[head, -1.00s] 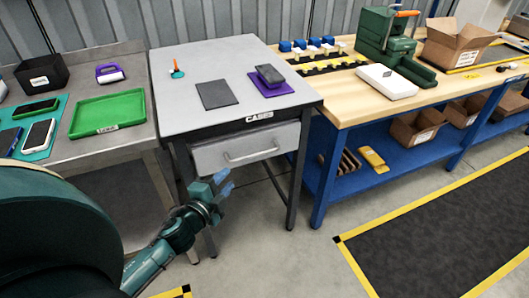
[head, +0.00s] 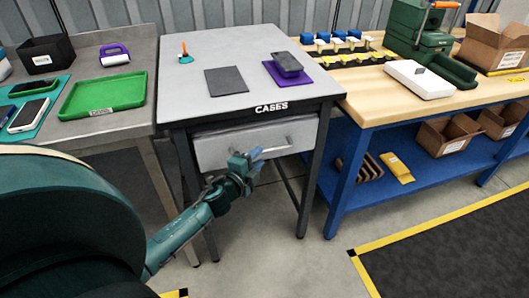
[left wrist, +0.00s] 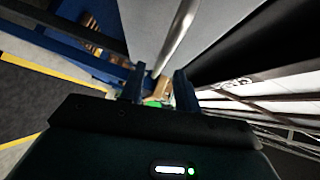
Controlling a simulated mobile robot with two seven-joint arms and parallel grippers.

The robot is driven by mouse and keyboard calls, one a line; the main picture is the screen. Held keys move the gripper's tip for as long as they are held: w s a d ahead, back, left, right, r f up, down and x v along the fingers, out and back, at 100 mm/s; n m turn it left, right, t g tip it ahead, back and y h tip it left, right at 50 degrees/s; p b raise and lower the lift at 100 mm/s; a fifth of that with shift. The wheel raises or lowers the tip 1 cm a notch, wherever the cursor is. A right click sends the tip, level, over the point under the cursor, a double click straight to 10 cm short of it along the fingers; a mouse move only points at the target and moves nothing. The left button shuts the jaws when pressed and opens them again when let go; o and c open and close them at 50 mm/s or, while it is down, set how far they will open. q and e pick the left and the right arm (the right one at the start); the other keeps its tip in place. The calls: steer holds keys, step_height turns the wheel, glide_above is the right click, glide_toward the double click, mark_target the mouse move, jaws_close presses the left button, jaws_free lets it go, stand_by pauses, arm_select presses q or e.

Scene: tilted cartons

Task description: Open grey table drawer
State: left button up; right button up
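The grey table (head: 222,61) labelled CASES has a light grey drawer (head: 213,151) under its top, which looks closed. Its metal bar handle (head: 275,151) runs across the drawer front. My left gripper (head: 246,164) is in front of the drawer, at the handle, and covers the handle's left part. In the left wrist view, the two fingers of my left gripper (left wrist: 160,88) are apart. The handle (left wrist: 176,38) there runs down toward the gap between them; I cannot tell whether they touch it. My right gripper is not in view.
A phone on a purple case (head: 284,76), a dark pad (head: 226,81) and a small orange-handled tool lie on the tabletop. A steel table with a green tray (head: 103,96) stands left. A wooden bench with blue legs (head: 348,185) stands close on the right.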

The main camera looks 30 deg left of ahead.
mark_target(265, 152)
arm_select(q)
steer(key=w, duration=0.4)
steer(key=shift+w+a+f, duration=0.15)
steer(key=shift+w+f, duration=0.25)
jaws_close()
